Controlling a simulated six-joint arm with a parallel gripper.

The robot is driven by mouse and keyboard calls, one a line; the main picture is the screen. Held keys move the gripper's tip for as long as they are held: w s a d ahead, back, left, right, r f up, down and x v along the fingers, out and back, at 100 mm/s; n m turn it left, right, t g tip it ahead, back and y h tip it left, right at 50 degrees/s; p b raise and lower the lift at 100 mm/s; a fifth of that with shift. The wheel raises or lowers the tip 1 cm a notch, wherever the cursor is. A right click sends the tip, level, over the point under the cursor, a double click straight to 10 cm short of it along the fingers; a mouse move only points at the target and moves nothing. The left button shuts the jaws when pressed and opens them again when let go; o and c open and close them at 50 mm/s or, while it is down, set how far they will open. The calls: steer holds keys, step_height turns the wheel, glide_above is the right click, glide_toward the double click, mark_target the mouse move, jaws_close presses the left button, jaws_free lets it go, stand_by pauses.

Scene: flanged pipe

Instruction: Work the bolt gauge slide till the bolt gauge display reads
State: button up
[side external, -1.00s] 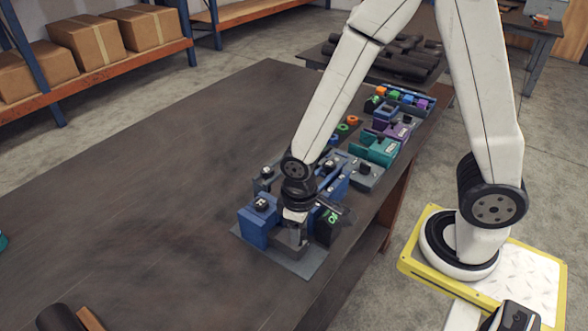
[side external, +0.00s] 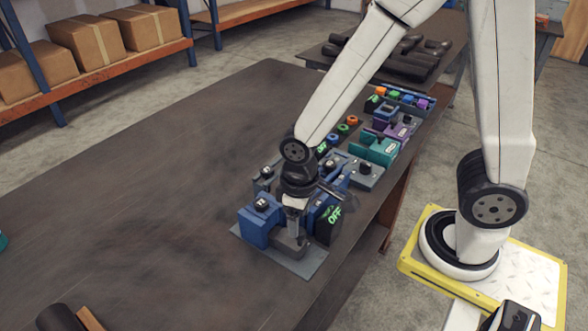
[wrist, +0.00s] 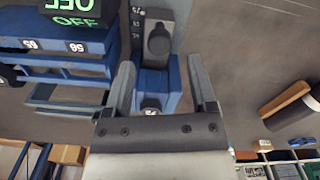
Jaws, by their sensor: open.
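A blue gauge unit (side external: 258,224) with a black knob on top stands on a grey plate at the near end of the bench. Contact is unclear. A grey part with a black knob (wrist: 158,42) lies beyond the block. Which part is the slide is unclear.
A grey unit (side external: 365,172), a teal unit (side external: 380,150) and a purple unit (side external: 397,129) stand along the bench's right side. Small coloured pieces lie beyond them. The left of the bench (side external: 130,190) is mostly clear.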

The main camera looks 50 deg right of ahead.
steer(key=shift+r, duration=2.15)
steer(key=d+m+t, duration=0.1)
steer(key=d, duration=0.1)
steer(key=d+m, duration=0.1)
steer(key=d, duration=0.2)
steer(key=d+m+t, duration=0.1)
steer(key=d, duration=0.2)
steer(key=shift+w+d+f+t, duration=0.1)
steer(key=shift+w+f+t, duration=0.05)
steer(key=shift+w+t, duration=0.15)
steer(key=a+n+g, duration=0.1)
steer(key=a, duration=0.2)
steer(key=a+n+g, duration=0.1)
steer(key=a, duration=0.3)
steer(key=shift+s+n, duration=0.15)
steer(key=shift+n, duration=0.15)
steer(key=shift+s+a+g, duration=0.2)
steer(key=shift+a+g, duration=0.1)
steer(key=shift+a, duration=0.3)
